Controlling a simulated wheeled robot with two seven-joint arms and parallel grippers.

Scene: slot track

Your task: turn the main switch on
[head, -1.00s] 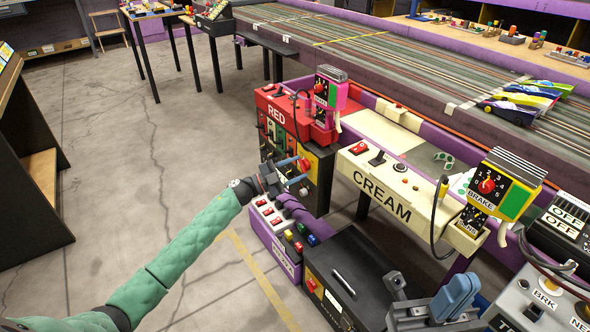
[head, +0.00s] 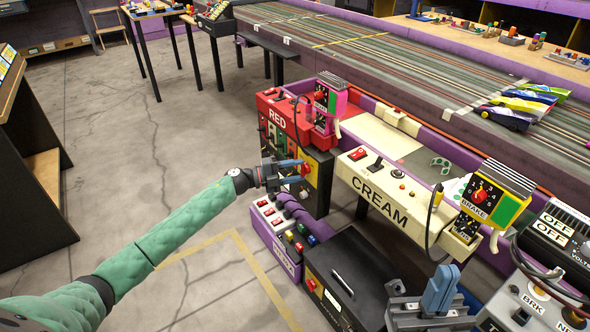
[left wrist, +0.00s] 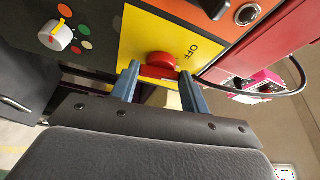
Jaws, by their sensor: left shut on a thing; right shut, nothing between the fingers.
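The main switch is a red rotary knob (left wrist: 161,60) on a yellow plate (left wrist: 150,28) marked OFF in the left wrist view. In the head view the knob (head: 305,169) sits on the black front panel below the red RED console (head: 277,104). My left gripper (left wrist: 158,75) has its blue fingers on either side of the knob's red handle and is shut on it. It also shows in the head view (head: 295,170), reaching the panel from the left. My right gripper (head: 440,287) is shut and empty at the bottom right, away from the switch.
The cream console (head: 378,187) and a brake box (head: 480,192) are to the right. The floor at left is clear.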

